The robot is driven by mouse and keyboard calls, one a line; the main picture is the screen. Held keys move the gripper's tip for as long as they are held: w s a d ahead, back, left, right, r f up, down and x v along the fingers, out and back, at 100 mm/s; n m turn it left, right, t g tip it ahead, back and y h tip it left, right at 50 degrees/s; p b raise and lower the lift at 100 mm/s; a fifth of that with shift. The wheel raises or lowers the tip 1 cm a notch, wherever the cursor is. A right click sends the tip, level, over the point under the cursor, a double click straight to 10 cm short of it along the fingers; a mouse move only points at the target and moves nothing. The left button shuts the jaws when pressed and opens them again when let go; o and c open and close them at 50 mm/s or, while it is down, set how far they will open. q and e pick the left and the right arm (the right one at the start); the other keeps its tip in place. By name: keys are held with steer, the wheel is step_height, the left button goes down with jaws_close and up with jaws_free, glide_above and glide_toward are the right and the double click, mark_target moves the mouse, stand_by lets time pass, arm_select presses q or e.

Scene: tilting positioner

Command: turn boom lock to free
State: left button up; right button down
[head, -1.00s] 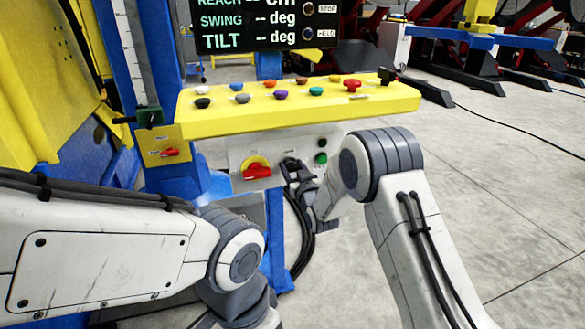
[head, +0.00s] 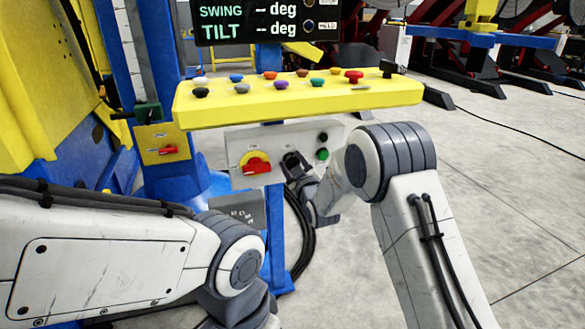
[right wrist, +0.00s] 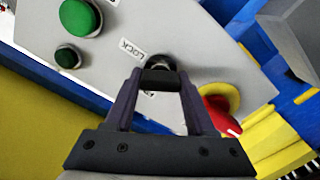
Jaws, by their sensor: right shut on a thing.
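The boom lock appears to be the black knob (right wrist: 160,77) on the light grey panel (right wrist: 225,65), beside a LOCK label (right wrist: 131,49). My right gripper (right wrist: 160,84) is shut on this knob in the right wrist view, one finger on each side. Its fingers hide part of the knob's surroundings; a second label is partly covered, so I cannot read the knob's setting. In the head view my right gripper (head: 295,166) reaches the same panel (head: 235,137), just right of the red rotary switch (head: 256,166). My left gripper is out of view; only its arm shows.
Green (head: 322,154) and dark (head: 322,137) buttons sit right of the knob. A yellow console (head: 300,106) with several coloured buttons overhangs the panel. A small red handle (head: 168,150) is on a yellow plate at left. Black cables hang below.

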steer(key=n+b, duration=0.3)
steer(key=n, duration=0.3)
steer(key=shift+a+f+n, duration=0.1)
steer(key=shift+f+n, duration=0.05)
steer(key=shift+n, duration=0.15)
steer(key=n+b, duration=0.2)
steer(key=n, duration=0.3)
stand_by(0.4)
steer(key=shift+c, duration=1.2)
jaws_free()
steer(key=v, duration=1)
steer(key=shift+s+p, duration=0.25)
steer(key=shift+p, duration=0.05)
